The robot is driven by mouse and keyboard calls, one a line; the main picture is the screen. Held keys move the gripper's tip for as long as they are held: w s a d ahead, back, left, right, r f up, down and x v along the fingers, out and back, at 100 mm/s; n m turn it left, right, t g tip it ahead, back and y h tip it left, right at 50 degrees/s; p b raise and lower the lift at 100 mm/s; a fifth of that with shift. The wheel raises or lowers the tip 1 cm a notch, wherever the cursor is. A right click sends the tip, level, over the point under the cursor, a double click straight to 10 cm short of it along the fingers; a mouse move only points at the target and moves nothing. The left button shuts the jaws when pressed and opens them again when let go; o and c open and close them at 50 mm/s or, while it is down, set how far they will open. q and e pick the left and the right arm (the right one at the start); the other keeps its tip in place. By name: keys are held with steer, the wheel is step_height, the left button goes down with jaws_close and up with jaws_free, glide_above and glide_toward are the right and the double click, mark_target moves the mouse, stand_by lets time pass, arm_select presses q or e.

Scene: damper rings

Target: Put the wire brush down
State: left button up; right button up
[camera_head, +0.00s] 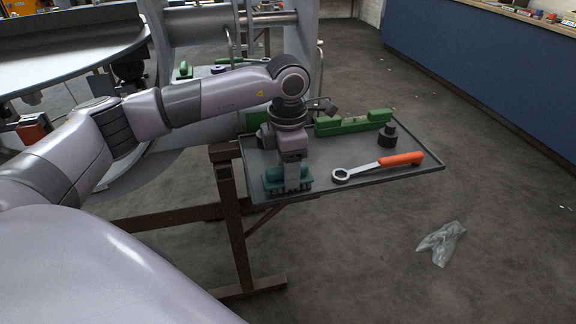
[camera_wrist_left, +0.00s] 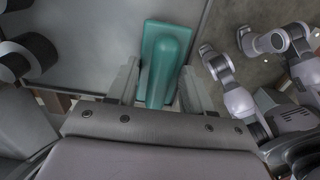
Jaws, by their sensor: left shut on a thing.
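The teal wire brush (camera_head: 272,182) is at the near left corner of the grey tray table (camera_head: 350,188) in the head view. My left gripper (camera_head: 293,178) comes down on it from above and is shut on it. In the left wrist view the teal brush (camera_wrist_left: 163,60) lies between the two fingers of the left gripper (camera_wrist_left: 158,88), over the grey table surface and close to its edge. I cannot tell whether the brush touches the surface.
A ring spanner with an orange handle (camera_head: 400,159) lies right of the brush. A green tool (camera_head: 352,124) and a dark round part (camera_head: 387,136) are behind it. A clear plastic bag (camera_head: 441,241) lies on the floor. Bare tray surface shows around the spanner.

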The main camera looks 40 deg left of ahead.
arm_select(q)
steer(key=shift+f, duration=0.15)
steer(key=o, duration=1.1)
step_height(320, 180, up, 6)
steer(key=shift+r, duration=0.6)
